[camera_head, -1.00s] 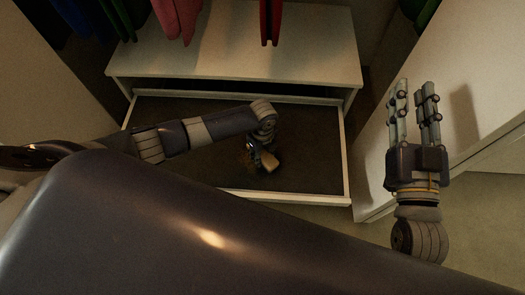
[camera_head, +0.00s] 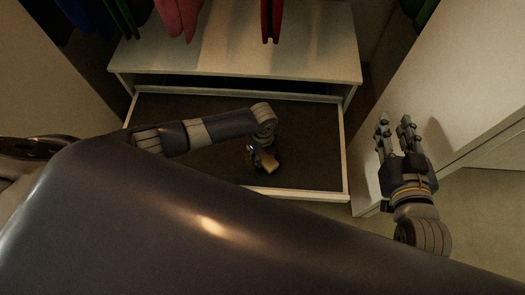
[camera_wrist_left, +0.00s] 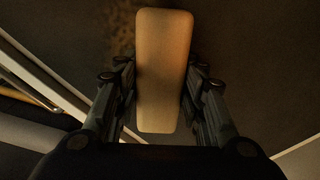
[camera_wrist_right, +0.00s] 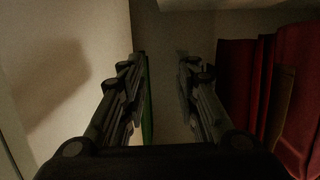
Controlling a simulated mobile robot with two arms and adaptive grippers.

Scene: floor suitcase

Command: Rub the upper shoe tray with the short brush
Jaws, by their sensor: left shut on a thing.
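The upper shoe tray (camera_head: 210,106) is a pulled-out drawer with a dark bottom and pale rim, below a white cabinet top. My left gripper (camera_head: 262,160) is down over the tray, right of its middle, shut on the short brush (camera_head: 269,163). In the left wrist view the brush (camera_wrist_left: 163,70) is a tan block between both fingers, with the dark tray bottom (camera_wrist_left: 240,60) beneath. A brownish, speckled patch (camera_wrist_left: 121,40) shows beside it. Whether the bristles touch the tray is hidden. My right gripper (camera_head: 395,130) is open and empty, right of the tray.
Clothes (camera_head: 180,18) in several colours hang above the white cabinet top (camera_head: 235,55). A white door or panel (camera_head: 450,75) stands at the right, close behind my right gripper. The left part of the tray is partly covered by my left arm.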

